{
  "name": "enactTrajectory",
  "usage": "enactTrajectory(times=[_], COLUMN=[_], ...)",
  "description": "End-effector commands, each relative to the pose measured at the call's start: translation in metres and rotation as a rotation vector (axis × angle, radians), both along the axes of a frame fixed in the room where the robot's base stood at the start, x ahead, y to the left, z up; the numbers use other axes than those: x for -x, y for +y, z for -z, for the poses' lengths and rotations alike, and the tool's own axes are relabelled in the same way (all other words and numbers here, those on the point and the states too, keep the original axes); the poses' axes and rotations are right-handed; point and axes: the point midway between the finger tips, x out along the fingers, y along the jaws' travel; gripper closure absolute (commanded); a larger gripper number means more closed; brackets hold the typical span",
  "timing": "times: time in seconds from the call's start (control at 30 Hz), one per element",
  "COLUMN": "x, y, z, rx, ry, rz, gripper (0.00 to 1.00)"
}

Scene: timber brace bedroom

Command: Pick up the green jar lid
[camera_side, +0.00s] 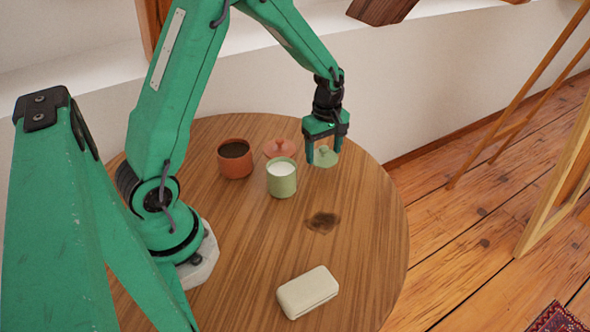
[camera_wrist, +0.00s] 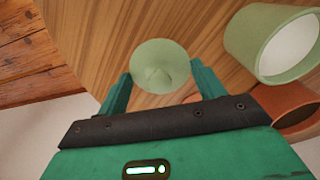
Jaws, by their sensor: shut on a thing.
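The green jar lid (camera_side: 325,157) is a pale green disc with a small knob. My gripper (camera_side: 324,150) is shut on it, with one finger on each side, near the back right of the round table. In the wrist view the lid (camera_wrist: 160,68) sits between the two fingers of my gripper (camera_wrist: 158,85). I cannot tell whether the lid is lifted clear of the table. The matching green jar (camera_side: 282,178) stands open to the left of the lid, with white contents. It also shows at the top right of the wrist view (camera_wrist: 245,42).
A terracotta jar (camera_side: 235,160) with dark contents stands left of the green jar. Its terracotta lid (camera_side: 280,148) lies behind the green jar. A cream box (camera_side: 307,292) lies at the table's front.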

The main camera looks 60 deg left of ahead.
Motion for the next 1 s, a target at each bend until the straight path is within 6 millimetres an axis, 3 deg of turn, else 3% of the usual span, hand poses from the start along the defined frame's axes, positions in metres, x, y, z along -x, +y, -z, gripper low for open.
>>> enactTrajectory(times=[0.6, 1.0], x=[0.034, 0.041], y=[-0.092, -0.11], z=[-0.063, -0.074], rx=[0.0, 0.0], ry=[-0.002, 0.001], rz=[0.004, 0.0], gripper=[0.54, 0.54])
